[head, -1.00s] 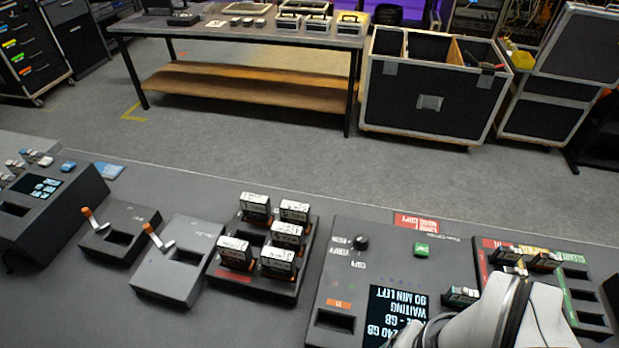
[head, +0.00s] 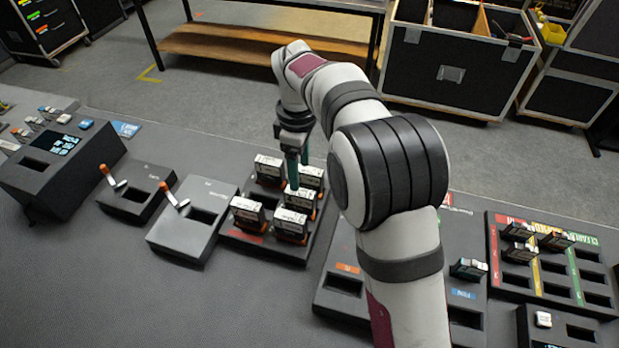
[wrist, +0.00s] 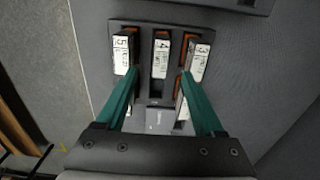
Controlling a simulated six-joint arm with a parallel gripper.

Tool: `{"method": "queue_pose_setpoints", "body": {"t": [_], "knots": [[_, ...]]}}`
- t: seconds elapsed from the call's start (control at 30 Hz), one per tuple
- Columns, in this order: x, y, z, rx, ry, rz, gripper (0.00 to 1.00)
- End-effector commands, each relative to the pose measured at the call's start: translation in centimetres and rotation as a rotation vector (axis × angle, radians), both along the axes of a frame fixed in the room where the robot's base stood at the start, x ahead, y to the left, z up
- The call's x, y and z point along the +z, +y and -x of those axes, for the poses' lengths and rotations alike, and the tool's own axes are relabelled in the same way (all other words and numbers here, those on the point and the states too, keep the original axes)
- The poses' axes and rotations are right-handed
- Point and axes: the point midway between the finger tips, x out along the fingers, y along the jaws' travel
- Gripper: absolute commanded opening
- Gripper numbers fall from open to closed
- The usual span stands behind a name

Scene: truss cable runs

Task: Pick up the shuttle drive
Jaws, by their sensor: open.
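Several dark drives with white labels stand in a black rack (head: 233,240) in the head view. I cannot tell which one is the shuttle drive. One drive (head: 247,212) is at the near left of the rack, another (head: 290,224) at the near right. My gripper (head: 298,172) points down over the rack's far part, its green fingers among the drives. In the wrist view my gripper (wrist: 160,74) is open, with drive 4 (wrist: 161,45) ahead of the gap, drive 5 (wrist: 122,52) to the left and drive 3 (wrist: 199,60) to the right. I see no drive gripped.
Two lever units, one dark (head: 135,190) and one grey (head: 190,222), stand left of the rack. A dark console (head: 345,285) is partly hidden behind my arm. A coloured sorting tray (head: 545,285) holds several drives at the right.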

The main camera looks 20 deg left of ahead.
Motion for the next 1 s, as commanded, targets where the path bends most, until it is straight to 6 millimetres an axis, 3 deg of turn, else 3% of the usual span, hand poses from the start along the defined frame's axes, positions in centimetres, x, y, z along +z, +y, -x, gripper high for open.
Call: {"method": "queue_pose_setpoints", "body": {"t": [0.1,0.2,0.37,0.6,0.87,1.0], "knots": [[-3.6,-0.1,0.1,-0.003,0.005,0.002,0.70],[-5.9,-0.1,0.0,-0.005,0.003,0.001,0.70],[-8.0,-0.1,0.0,-0.005,0.001,0.000,0.70],[-12.3,0.1,0.2,-0.006,0.002,-0.001,0.70],[-12.7,0.1,0.1,-0.007,0.000,-0.002,0.68],[-12.7,0.1,0.1,-0.007,0.000,-0.002,0.43]]}}
